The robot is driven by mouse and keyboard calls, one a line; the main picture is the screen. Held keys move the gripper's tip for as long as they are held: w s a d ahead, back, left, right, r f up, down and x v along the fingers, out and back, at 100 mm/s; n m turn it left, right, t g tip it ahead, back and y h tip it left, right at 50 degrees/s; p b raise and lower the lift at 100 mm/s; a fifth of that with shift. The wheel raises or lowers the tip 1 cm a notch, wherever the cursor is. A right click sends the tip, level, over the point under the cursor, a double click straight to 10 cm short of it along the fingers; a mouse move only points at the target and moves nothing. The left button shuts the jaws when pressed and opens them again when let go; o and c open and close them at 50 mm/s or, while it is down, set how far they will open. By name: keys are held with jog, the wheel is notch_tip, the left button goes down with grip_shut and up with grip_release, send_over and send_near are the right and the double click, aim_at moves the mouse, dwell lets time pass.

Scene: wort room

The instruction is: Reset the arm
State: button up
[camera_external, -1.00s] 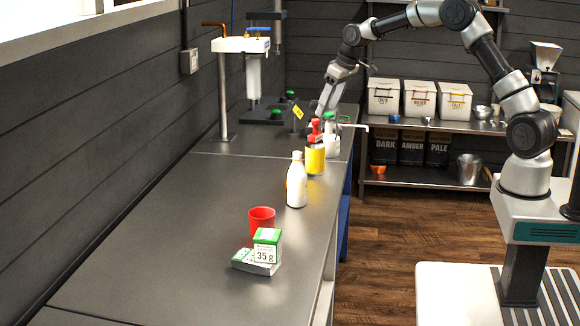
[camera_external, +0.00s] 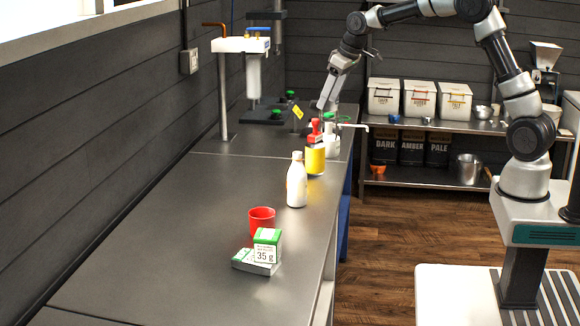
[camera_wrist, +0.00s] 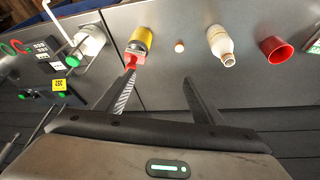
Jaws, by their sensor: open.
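My gripper (camera_wrist: 160,100) is open in the wrist view, its two dark fingers spread with nothing between them. In the external view my gripper (camera_external: 322,106) points down above the far part of the steel counter (camera_external: 190,215). In the wrist view the yellow bottle (camera_wrist: 140,42) lies just beyond the left fingertip. I cannot tell whether they touch.
A white bottle (camera_external: 297,184), a red cup (camera_external: 261,219) and green-white boxes (camera_external: 266,246) stand on the near counter. A white-topped stand (camera_external: 240,45) is at the back left. A shelf with white bins (camera_external: 420,98) is behind. The counter's left side is clear.

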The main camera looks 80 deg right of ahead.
jog(key=s+a+r+n+b, duration=0.1)
jog(key=s+a+r, duration=0.1)
jog(key=s+a, duration=0.35)
jog(key=s+a+r+n+y, duration=0.1)
jog(key=s+a+r, duration=0.1)
jog(key=a, duration=0.7)
jog(key=s+a+r+n+b, duration=0.1)
jog(key=s+a+r, duration=0.1)
jog(key=s+a, duration=0.35)
jog(key=s+a+p, duration=0.1)
jog(key=s+a, duration=0.3)
jog(key=s, duration=0.4)
jog(key=s+a+t+p, duration=0.1)
jog(key=s+a, duration=0.3)
jog(key=s, duration=0.4)
jog(key=shift+s+a+y+p, duration=0.3)
jog(key=shift+p, duration=0.4)
jog(key=shift+r, duration=0.1)
